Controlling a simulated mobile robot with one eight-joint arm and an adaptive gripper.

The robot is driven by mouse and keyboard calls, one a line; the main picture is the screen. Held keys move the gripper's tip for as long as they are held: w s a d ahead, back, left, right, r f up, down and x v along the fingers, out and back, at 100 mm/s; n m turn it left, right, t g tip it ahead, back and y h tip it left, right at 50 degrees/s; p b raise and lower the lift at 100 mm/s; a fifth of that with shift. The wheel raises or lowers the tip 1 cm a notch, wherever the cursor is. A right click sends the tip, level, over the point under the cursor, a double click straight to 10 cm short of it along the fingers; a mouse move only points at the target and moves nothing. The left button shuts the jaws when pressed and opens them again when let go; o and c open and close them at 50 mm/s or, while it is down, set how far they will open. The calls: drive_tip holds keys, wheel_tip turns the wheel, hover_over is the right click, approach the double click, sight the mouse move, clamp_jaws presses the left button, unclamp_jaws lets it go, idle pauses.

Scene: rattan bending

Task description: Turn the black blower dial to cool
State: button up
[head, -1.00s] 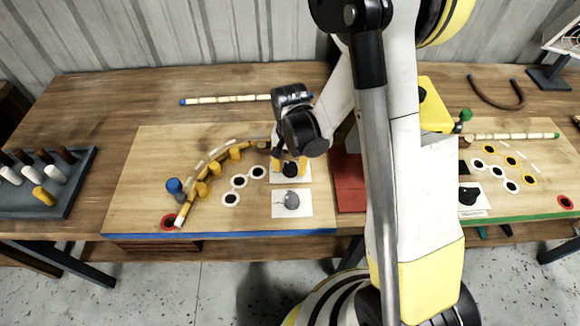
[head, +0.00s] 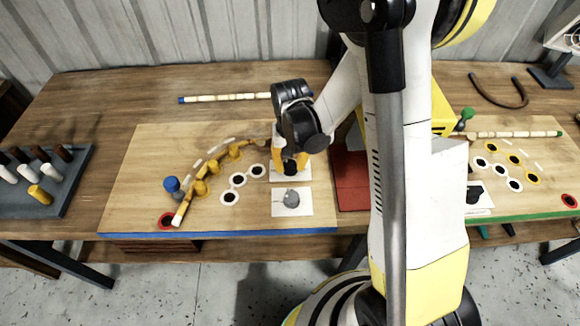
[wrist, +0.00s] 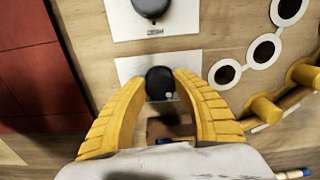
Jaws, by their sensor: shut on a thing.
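The black blower dial (wrist: 160,84) sits on a white card (wrist: 128,68) on the board. In the wrist view my gripper (wrist: 160,88) has its yellow fingers on both sides of the dial, shut on it. A small pale dot shows near the dial's edge. In the head view my gripper (head: 289,162) reaches down over the dial, which it mostly hides. The dial's setting marks cannot be read.
A grey dial (head: 291,198) on a white card is just in front. A bent rattan pole lies along yellow pegs (head: 200,187) on the left, near a blue-topped clamp (head: 172,184). A red block (head: 350,182) is to the right. A peg tray (head: 45,180) stands far left.

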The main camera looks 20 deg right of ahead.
sight(291, 165)
drive_tip(key=n+b, duration=0.1)
drive_tip(key=n, duration=0.3)
drive_tip(key=shift+d+f+n, duration=0.1)
drive_tip(key=shift+n, duration=0.2)
drive_tip(key=shift+n+b, duration=0.55)
drive_tip(key=shift+n, duration=1.05)
drive_tip(key=o, duration=1.2)
wheel_tip(291, 165, up, 12)
drive_tip(key=shift+r, duration=0.1)
